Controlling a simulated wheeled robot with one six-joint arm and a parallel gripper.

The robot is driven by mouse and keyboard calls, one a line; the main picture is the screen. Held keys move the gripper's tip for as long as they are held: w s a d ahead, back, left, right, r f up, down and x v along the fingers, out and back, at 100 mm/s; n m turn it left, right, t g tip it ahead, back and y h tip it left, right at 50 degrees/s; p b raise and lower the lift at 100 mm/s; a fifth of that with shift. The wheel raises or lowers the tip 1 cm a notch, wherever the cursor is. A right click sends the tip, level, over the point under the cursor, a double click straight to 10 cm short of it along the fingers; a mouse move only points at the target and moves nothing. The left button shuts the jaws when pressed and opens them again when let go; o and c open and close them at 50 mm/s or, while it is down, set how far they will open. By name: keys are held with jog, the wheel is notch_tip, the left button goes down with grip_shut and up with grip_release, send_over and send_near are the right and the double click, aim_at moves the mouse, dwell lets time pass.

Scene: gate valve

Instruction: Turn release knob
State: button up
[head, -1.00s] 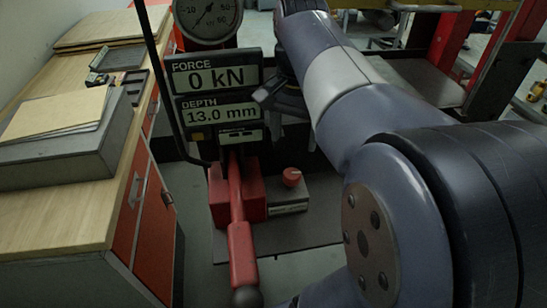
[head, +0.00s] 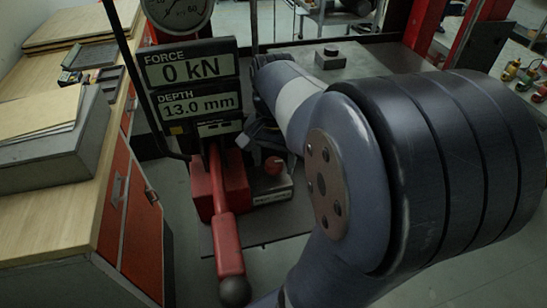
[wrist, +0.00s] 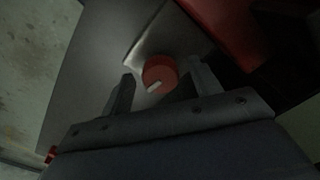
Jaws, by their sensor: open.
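The release knob (head: 273,165) is a small round red knob on a grey metal block (head: 270,188) at the foot of the red press pump. In the wrist view the knob (wrist: 160,72) shows a pale pointer mark on its lower left side. My gripper (wrist: 160,85) is open, with one finger on the left and one on the right of the knob. I cannot tell whether either finger touches it. In the head view my gripper (head: 262,138) is dark, beside the display and just above the knob, partly hidden by my arm.
The red pump lever (head: 228,245) with a black ball end stands left of the knob. The display (head: 190,85) reads 0 kN and 13.0 mm, below a round gauge (head: 178,8). A wooden bench (head: 60,200) with red drawers is at left. A small dark block (head: 330,57) lies on a grey plate behind.

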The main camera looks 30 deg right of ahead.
aim_at(274, 162)
jog(key=shift+c, duration=0.3)
jog(key=c, duration=0.9)
jog(key=shift+n, duration=0.8)
jog(key=o, duration=1)
jog(key=shift+c, duration=0.2)
notch_tip(274, 162, up, 11)
jog(key=shift+f, duration=0.2)
